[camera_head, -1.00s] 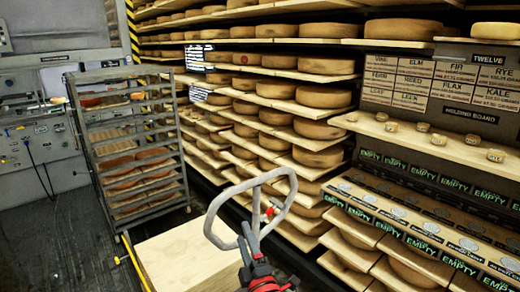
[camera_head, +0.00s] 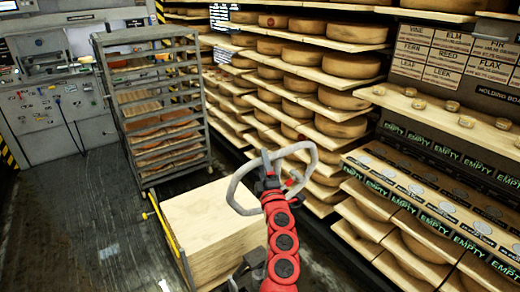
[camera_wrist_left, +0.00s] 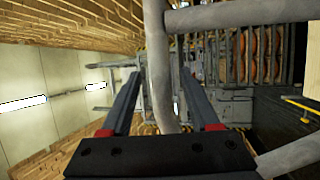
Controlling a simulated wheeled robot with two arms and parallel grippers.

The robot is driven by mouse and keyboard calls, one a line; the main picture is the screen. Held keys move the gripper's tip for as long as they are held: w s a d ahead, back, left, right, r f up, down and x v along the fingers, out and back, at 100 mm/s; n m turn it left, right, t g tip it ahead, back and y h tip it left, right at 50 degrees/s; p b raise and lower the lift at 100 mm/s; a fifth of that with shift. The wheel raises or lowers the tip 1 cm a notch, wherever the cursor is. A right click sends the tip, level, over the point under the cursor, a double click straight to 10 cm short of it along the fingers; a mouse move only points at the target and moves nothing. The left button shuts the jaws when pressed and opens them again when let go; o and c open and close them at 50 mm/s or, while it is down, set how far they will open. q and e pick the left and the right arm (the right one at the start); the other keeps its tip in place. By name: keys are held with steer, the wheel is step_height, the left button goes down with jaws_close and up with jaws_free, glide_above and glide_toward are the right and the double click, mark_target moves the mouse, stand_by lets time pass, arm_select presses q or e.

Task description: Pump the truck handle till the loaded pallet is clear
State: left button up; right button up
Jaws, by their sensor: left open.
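The truck handle (camera_head: 238,183), a grey tube bent into a loop, stands upright in the middle of the head view. My left gripper (camera_head: 267,162), on a red and black arm, is at the loop and overlaps its middle. In the left wrist view the gripper (camera_wrist_left: 178,65) has its two dark fingers apart, with a grey handle tube (camera_wrist_left: 158,75) showing between them. I see no grip on it. A pale wooden block-like load (camera_head: 210,215) stands beyond the handle. The pallet and the truck's lower part are hidden. My right gripper is not in view.
A wheeled metal rack (camera_head: 165,120) with cheese trays stands behind the load. A yellow bar (camera_head: 167,230) runs along the load's left side. Shelves of cheese wheels (camera_head: 330,95) fill the right. The dark floor (camera_head: 80,220) at left is clear.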

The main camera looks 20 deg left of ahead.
arm_select(q)
steer(key=shift+p+x, duration=0.45)
steer(key=shift+x, duration=1.65)
jaws_close()
